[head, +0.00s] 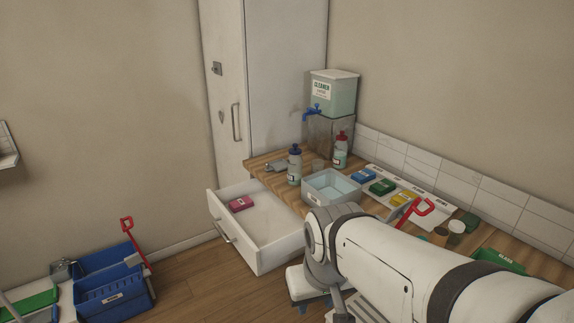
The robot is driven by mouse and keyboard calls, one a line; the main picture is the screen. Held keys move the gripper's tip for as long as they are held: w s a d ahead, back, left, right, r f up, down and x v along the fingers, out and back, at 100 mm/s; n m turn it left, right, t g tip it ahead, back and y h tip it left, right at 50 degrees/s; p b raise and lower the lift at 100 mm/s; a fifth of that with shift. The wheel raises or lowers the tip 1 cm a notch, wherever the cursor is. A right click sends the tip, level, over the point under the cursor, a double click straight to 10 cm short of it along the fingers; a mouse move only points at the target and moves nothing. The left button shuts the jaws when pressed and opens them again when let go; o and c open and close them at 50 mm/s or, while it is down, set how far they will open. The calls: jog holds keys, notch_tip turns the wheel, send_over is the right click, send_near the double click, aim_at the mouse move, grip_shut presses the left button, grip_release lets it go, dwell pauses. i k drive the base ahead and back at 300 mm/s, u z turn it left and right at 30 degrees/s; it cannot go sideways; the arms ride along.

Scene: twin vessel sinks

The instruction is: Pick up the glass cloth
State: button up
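Several small folded cloths lie in a row on a pale labelled strip on the wooden counter: a blue one (363,176), a green one (382,187) and a yellow one (403,198). Their labels are too small to read, so I cannot tell which is the glass cloth. A green item (497,260) at the right seems to be marked "GLASS"; my arm partly hides it. A pink-red labelled packet or cloth (241,203) lies in the open drawer. My white arm crosses the lower right, its elbow near the basin; my gripper is not visible.
The white drawer (255,257) sticks out from the counter. A grey basin (333,188), bottles (294,165) and a cleaner dispenser (334,93) with a blue tap stand on the counter. A blue caddy (112,290) with a red-handled tool is lower left. Wooden floor between is clear.

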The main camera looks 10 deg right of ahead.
aim_at(365, 175)
jog(key=u, duration=1.75)
jog(key=i, duration=2.35)
jog(key=z, duration=3.4)
jog(key=i, duration=1)
jog(key=z, duration=0.1)
